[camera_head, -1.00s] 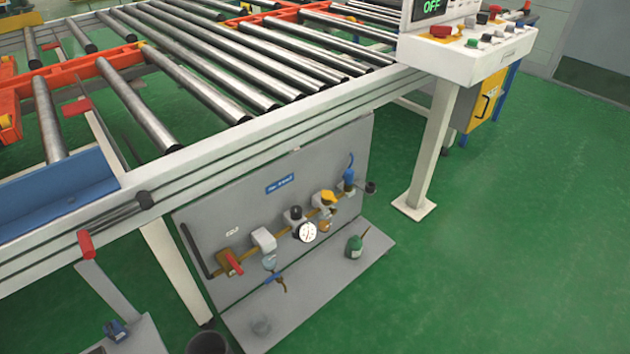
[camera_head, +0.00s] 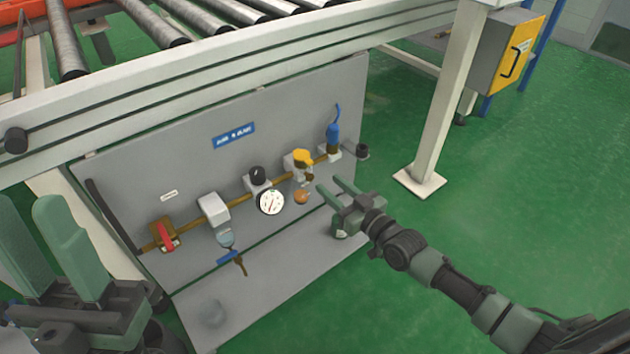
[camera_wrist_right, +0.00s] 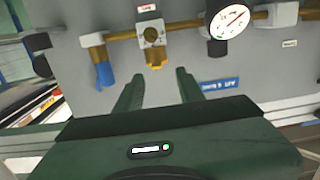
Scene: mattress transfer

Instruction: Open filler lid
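The yellow lid (camera_head: 302,158) sits on the filler unit of the brass pipe line on the grey panel, at the centre of the head view. In the right wrist view the yellow part (camera_wrist_right: 155,58) lies just beyond my fingertips, between their lines. My right gripper (camera_head: 333,187) is open and empty, to the lower right of the lid and apart from it; its two spread fingers (camera_wrist_right: 159,79) also show in the wrist view. My left gripper (camera_head: 30,208) stands at the lower left, its fingers apart with nothing between them.
A gauge (camera_head: 270,202), a red-handled valve (camera_head: 165,236) and a blue fitting (camera_head: 333,136) share the pipe line. The roller conveyor frame (camera_head: 230,55) runs above the panel. A grey shelf (camera_head: 270,290) juts out below.

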